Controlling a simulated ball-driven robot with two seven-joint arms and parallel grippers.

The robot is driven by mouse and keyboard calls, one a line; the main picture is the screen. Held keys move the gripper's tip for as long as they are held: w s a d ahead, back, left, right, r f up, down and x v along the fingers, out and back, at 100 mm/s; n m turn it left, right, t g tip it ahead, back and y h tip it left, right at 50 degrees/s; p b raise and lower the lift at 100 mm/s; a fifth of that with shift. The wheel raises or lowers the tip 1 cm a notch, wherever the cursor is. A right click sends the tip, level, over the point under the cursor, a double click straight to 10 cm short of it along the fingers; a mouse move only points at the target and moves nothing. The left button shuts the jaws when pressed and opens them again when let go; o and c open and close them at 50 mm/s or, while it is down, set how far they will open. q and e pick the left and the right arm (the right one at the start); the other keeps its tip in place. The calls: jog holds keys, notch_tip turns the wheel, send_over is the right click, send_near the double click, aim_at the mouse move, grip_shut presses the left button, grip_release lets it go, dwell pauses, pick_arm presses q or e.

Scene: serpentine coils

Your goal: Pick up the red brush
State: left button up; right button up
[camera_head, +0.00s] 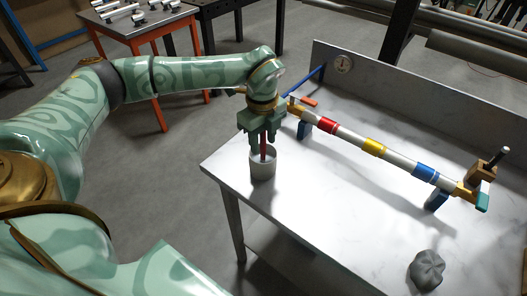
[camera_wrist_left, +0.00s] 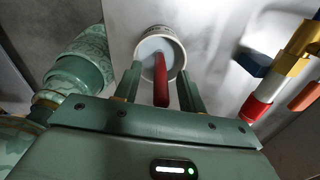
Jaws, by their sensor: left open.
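The red brush (camera_head: 263,147) stands upright in a white cup (camera_head: 263,168) near the left corner of the bench. Only its red handle shows; its lower end is hidden inside the cup. My left gripper (camera_head: 263,137) points down over the cup with its fingers on either side of the handle. In the left wrist view, the brush (camera_wrist_left: 160,82) lies between the two open fingers (camera_wrist_left: 160,88), apart from both, with the cup (camera_wrist_left: 172,38) beyond. My right gripper is in neither view.
A white tube with red, yellow (camera_head: 374,147) and blue bands rests on blue supports to the right of the gripper. A crumpled grey lump (camera_head: 426,270) lies near the front right. A raised backboard (camera_head: 440,105) edges the rear.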

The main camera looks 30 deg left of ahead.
pick_arm(q)
jog(key=shift+f, duration=0.65)
grip_shut()
notch_tip(320, 180, up, 10)
jog(key=shift+r+p, duration=0.1)
jog(key=shift+p, duration=0.75)
